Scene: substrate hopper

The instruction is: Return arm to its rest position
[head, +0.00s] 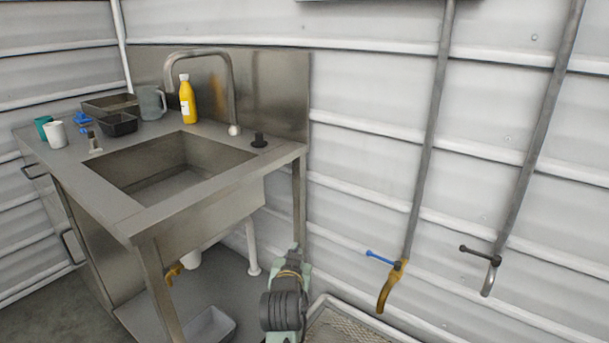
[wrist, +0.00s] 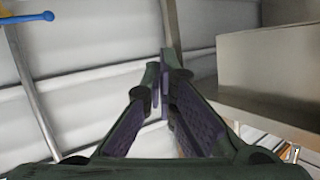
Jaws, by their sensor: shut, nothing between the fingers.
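My arm (head: 285,306), dark grey and pale green, shows at the bottom centre of the head view, in front of the wall and just right of the sink bench. In the wrist view my gripper (wrist: 163,80) has its dark fingers brought together at the tips, with nothing seen between them. Behind the fingers is the white ribbed wall. The fingertips are hard to make out in the head view.
The steel sink bench (head: 215,205) stands left of my arm; its side fills the right of the wrist view (wrist: 265,65). Two wall pipes with a blue-handled tap (head: 383,258) and a black-handled tap (head: 479,254) are to the right. A floor tray (head: 208,327) lies under the bench.

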